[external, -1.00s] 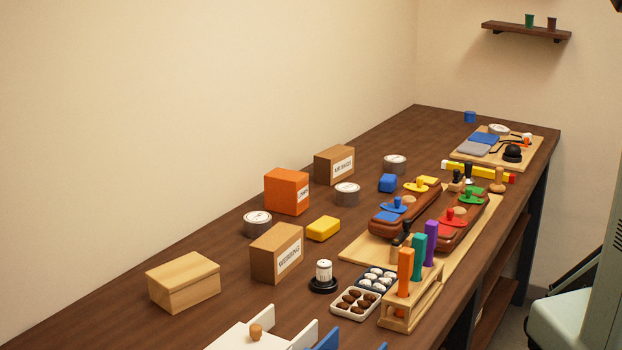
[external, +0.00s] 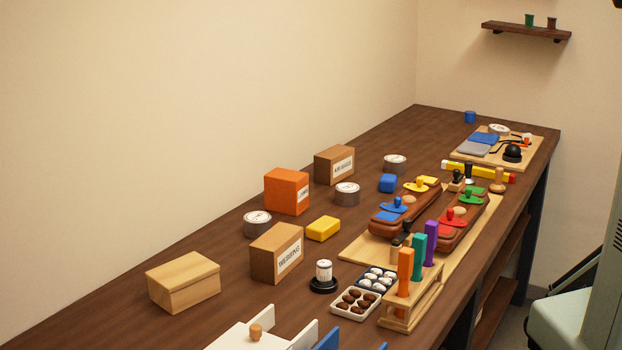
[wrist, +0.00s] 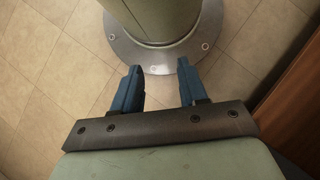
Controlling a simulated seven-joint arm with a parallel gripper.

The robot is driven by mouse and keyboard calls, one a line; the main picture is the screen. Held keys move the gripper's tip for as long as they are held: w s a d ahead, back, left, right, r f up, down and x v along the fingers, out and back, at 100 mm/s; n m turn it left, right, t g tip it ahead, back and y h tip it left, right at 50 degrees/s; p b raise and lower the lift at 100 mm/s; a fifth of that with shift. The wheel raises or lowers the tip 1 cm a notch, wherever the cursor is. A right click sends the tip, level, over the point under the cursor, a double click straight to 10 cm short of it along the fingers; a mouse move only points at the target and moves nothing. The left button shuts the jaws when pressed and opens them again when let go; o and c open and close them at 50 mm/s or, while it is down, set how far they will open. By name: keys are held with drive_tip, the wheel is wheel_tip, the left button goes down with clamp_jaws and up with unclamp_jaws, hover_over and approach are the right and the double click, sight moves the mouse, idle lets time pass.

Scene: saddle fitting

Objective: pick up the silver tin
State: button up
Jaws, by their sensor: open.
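Several round silver-grey tins with pale labelled lids stand on the brown bench in the external view. One tin (external: 257,224) is at the left behind the WEDDING box, another tin (external: 347,195) is right of the orange box, and a third tin (external: 395,163) is farther back. A similar round tin (external: 499,130) is at the far end by the mat board. I cannot tell which one the task means. My gripper (wrist: 158,68) is open and empty in the wrist view, above the floor and my base, away from the bench. It is not visible in the external view.
Boxes crowd the tins: the WEDDING box (external: 276,254), orange box (external: 287,191) and brown box (external: 334,164). A rack of coloured handles (external: 413,300) stands at the front. The bench's left strip is mostly clear.

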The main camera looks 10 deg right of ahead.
drive_tip(key=shift+o, duration=0.2)
drive_tip(key=o, duration=1)
